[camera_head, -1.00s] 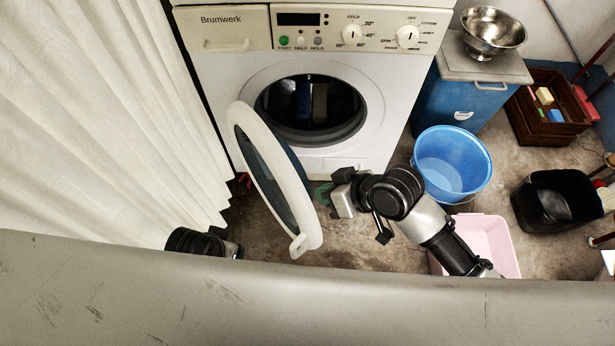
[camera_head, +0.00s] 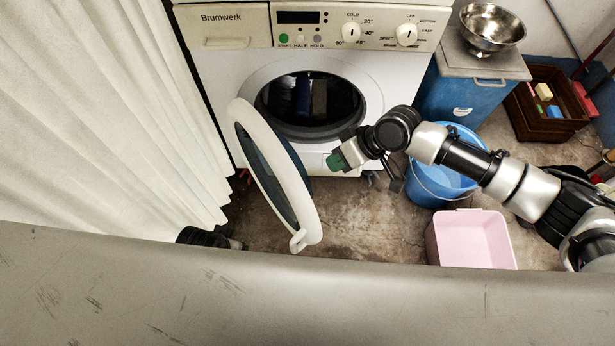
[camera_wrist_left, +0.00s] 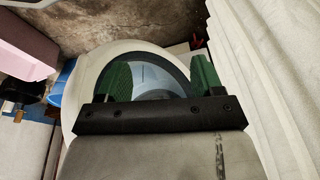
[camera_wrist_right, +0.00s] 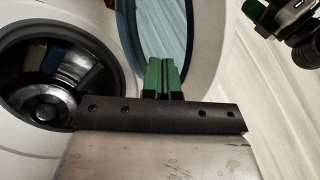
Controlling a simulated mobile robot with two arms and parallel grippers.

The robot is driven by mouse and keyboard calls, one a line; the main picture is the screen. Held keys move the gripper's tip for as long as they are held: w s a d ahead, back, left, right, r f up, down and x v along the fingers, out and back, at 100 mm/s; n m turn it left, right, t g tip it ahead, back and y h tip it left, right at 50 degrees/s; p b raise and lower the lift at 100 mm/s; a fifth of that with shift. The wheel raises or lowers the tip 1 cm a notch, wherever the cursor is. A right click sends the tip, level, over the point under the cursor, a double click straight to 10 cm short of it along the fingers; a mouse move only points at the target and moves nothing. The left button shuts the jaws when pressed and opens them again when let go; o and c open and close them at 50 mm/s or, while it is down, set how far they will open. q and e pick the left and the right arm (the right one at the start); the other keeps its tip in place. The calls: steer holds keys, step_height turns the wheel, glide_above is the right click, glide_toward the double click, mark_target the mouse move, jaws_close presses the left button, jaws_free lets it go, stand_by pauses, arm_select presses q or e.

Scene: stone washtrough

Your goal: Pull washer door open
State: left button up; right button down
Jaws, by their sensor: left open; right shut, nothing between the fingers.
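The washer (camera_head: 300,60) stands at the back of the head view with its dark drum opening (camera_head: 311,103) uncovered. Its door (camera_head: 252,116), a white ring with dark glass, stands swung out from the left side of the opening. The door's latch end (camera_head: 298,241) points toward me. My right gripper (camera_head: 334,161) is shut and empty, in front of the lower washer front, right of the door and apart from it. My left gripper (camera_wrist_left: 160,76) is open, with the door (camera_wrist_left: 88,80) in view beyond and between its fingers; contact cannot be told. Its fingers are hidden in the head view.
A pale curtain (camera_head: 100,110) hangs close along the left. A blue bucket (camera_head: 426,185), partly behind my right arm, and a pink tub (camera_head: 470,238) stand on the floor at right. A blue cabinet (camera_head: 462,98) holds a metal bowl (camera_head: 490,28).

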arm_select(q)
steer(key=shift+w+b+v, duration=0.2)
steer(key=shift+b+v, duration=0.05)
steer(key=shift+v, duration=0.85)
steer(key=shift+w+b+v, duration=0.2)
steer(key=shift+v, duration=0.85)
arm_select(e)
steer(key=s+a+f, duration=0.2)
steer(key=a+f, duration=0.2)
steer(key=a, duration=0.2)
steer(key=shift+s, duration=0.3)
arm_select(q)
steer(key=shift+r, duration=0.15)
arm_select(e)
steer(key=shift+a, duration=0.15)
